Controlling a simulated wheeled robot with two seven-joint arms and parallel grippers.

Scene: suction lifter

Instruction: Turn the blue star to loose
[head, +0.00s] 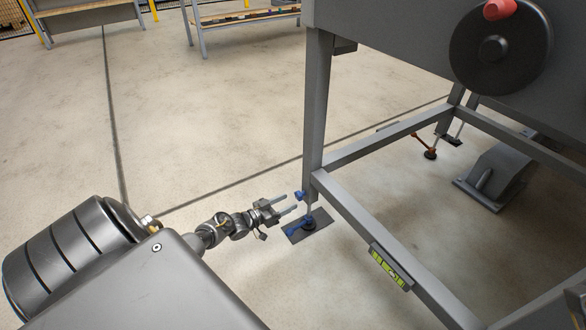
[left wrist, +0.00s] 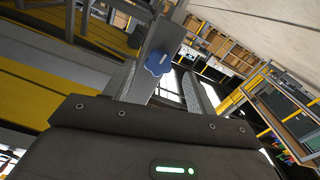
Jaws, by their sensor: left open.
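The blue star (head: 299,195) is a small knob on the near leg of the grey frame, low down by the corner. It also shows in the left wrist view (left wrist: 158,63), facing the camera between the fingers. My left gripper (head: 290,203) is open, with its two fingers pointing at the star from the left. In the head view the fingertips end just short of the star, and I cannot tell whether they touch it. Below the star, a blue foot (head: 307,224) stands on a dark plate (head: 294,237).
The grey frame leg (head: 316,100) and its lower beam (head: 360,222) stand close to my left gripper. A yellow-green level (head: 390,268) sits on that beam. A black wheel with a red handle (head: 500,48) is at upper right. The floor to the left is clear.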

